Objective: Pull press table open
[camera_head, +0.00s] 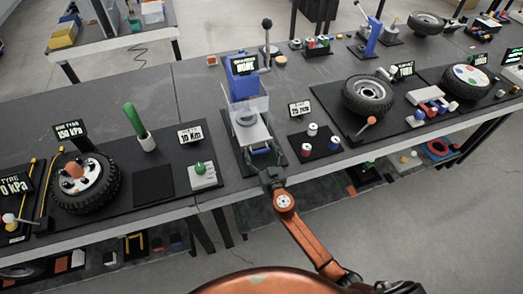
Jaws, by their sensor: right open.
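The blue press (243,82) stands on a dark mat at the middle of the workbench. It has a lever with a black ball knob and a dark sign on top. A clear guard surrounds its working area. The pale press table (252,134) lies low at the front of the press, with a grey cylindrical part above it. My right gripper (264,157) is open at the front edge of the press table, by its dark front handle. The gripper hides part of the handle, so I cannot tell whether they touch. My left gripper is out of view.
A tyre (84,182) with gauge signs and a green-handled tool (139,127) stand to the left. Small cylinders on a black mat (315,142) and another tyre (368,95) are to the right. Open floor lies in front of the bench.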

